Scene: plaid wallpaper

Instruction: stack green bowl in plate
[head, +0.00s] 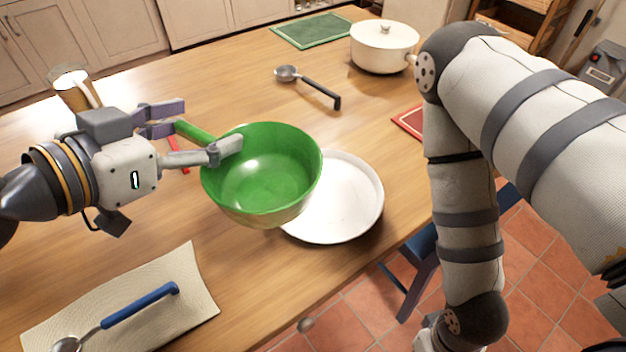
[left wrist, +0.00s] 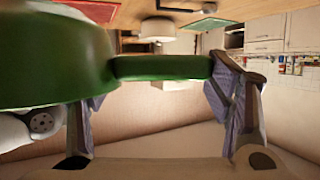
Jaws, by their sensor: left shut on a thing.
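The green bowl (head: 265,170) has a green handle and is held tilted above the table; it also shows large at the left of the left wrist view (left wrist: 50,65). My left gripper (head: 208,129) is shut on the bowl at its handle side, with the handle (left wrist: 160,67) between the fingers in the left wrist view. The white plate (head: 352,200) lies on the table just right of the bowl. In the head view the bowl covers the plate's left part. I cannot tell the exact height between them.
A ladle with a blue handle (head: 140,305) lies on a beige cloth (head: 195,285) at front left. Behind are another ladle (head: 310,86), a white pot (head: 384,48), a green mat (head: 312,30) and a red mat (head: 410,121). A cup (head: 73,92) stands behind my left gripper.

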